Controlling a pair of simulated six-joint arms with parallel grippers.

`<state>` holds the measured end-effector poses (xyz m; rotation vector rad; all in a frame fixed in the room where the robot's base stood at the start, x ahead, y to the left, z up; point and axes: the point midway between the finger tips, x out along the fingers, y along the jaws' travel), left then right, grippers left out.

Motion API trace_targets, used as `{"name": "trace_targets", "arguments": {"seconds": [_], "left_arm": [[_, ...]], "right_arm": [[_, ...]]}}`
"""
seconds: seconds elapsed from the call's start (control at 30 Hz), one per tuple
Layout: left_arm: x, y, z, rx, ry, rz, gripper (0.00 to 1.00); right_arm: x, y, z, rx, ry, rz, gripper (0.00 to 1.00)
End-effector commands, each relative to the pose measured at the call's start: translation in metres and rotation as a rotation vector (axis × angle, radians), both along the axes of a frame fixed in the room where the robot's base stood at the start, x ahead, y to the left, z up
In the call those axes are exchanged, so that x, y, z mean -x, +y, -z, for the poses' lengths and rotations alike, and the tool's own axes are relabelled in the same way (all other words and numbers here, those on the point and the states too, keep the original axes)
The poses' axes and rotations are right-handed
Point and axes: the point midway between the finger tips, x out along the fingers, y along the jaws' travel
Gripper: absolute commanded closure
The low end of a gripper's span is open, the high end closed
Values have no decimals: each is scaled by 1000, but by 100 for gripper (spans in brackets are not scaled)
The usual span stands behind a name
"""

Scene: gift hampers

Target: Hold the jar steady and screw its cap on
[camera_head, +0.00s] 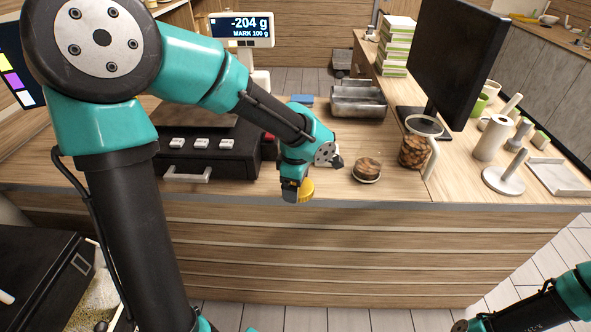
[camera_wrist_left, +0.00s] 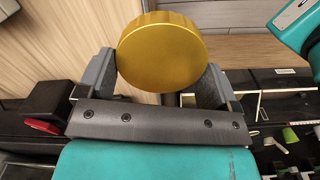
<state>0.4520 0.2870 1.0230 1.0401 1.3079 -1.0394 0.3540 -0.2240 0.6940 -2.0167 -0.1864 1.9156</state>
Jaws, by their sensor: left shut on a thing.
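A gold round cap (camera_head: 307,190) is held between the fingers of my left gripper (camera_head: 297,191), in the air by the counter's front edge. In the left wrist view the cap (camera_wrist_left: 162,52) sits upright on its edge between the two grey fingers, its flat face toward the camera. A clear glass jar with brown contents (camera_head: 413,152) stands upright and open on the counter, right of my left gripper and apart from it. My right arm shows at the bottom right, low in front of the counter; its gripper is out of the picture.
A small round dish of brown pieces (camera_head: 367,170) lies between my left gripper and the jar. A pale curved piece (camera_head: 432,158) stands against the jar's right side. A black case (camera_head: 210,155), a metal tray (camera_head: 358,103) and a monitor (camera_head: 455,60) stand around.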

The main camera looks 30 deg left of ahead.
Motion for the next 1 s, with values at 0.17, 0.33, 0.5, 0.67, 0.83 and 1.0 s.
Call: {"name": "trace_targets", "arguments": {"seconds": [0.17, 0.33, 0.5, 0.67, 0.83, 1.0], "left_arm": [[33, -20, -4, 0, -1, 3, 36], [48, -31, -5, 0, 0, 2, 36], [53, -34, -6, 0, 0, 0, 36], [53, -34, -6, 0, 0, -1, 36], [53, -33, -6, 0, 0, -1, 36], [53, -33, -6, 0, 0, -1, 36]], "right_arm": [[0, 0, 0, 0, 0, 0, 54], [0, 0, 0, 0, 0, 0, 54], [0, 0, 0, 0, 0, 0, 54], [0, 0, 0, 0, 0, 0, 54], [0, 0, 0, 0, 0, 0, 54], [0, 0, 0, 0, 0, 0, 45]]}}
